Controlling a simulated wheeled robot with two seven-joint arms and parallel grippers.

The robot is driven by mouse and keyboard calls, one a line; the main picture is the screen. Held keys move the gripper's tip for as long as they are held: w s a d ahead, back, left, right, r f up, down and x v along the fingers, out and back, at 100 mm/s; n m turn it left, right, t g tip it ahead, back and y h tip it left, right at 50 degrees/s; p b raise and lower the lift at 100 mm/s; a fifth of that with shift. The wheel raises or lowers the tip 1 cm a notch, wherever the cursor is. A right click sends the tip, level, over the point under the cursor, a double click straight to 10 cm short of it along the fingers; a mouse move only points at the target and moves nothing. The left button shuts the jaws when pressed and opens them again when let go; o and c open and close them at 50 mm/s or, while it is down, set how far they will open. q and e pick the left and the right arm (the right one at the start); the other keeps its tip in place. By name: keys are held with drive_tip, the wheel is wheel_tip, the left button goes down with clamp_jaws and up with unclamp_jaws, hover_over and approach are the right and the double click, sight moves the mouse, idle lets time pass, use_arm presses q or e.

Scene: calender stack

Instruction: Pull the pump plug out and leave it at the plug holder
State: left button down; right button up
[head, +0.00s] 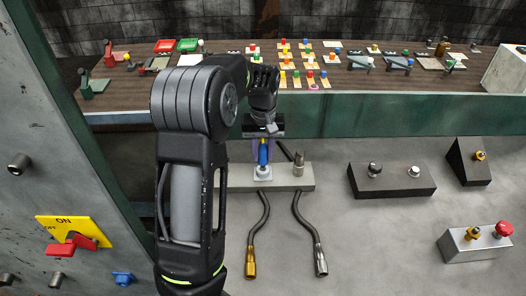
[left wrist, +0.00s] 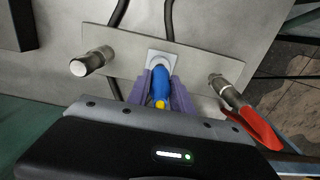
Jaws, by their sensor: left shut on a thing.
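The blue plug (head: 263,153) stands upright at a small pale square base on the grey plate (head: 235,178), in the middle of the head view. My left gripper (head: 264,148) is above it, pointing down, with its fingers on either side. In the left wrist view the purple fingers (left wrist: 162,92) are shut on the blue plug (left wrist: 160,82), whose near end is yellow. The plug's far end meets the pale square base (left wrist: 162,58); I cannot tell how deep it sits. I cannot make out which part is the plug holder. My right gripper is not in view.
A metal peg (head: 299,164) stands on the plate right of the plug. Two dark hoses end in a brass tip (head: 250,269) and a silver tip (head: 321,266). In the wrist view a red part (left wrist: 258,128) lies beside another metal fitting (left wrist: 225,88). Several knobbed blocks stand right.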

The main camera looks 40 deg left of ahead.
sight(263, 142)
use_arm(q)
drive_tip(key=shift+f+b, duration=0.95)
drive_tip(key=shift+f, duration=0.5)
idle(0.3)
drive_tip(key=c, duration=1.1)
unclamp_jaws()
drive_tip(key=shift+o, duration=0.8)
drive_tip(key=shift+o, duration=0.9)
drive_tip(key=shift+r, duration=0.1)
drive_tip(key=shift+r+p, duration=1.9)
drive_tip(key=shift+r, duration=0.45)
drive_tip(key=shift+r+p, duration=0.3)
drive_tip(key=shift+r, duration=0.85)
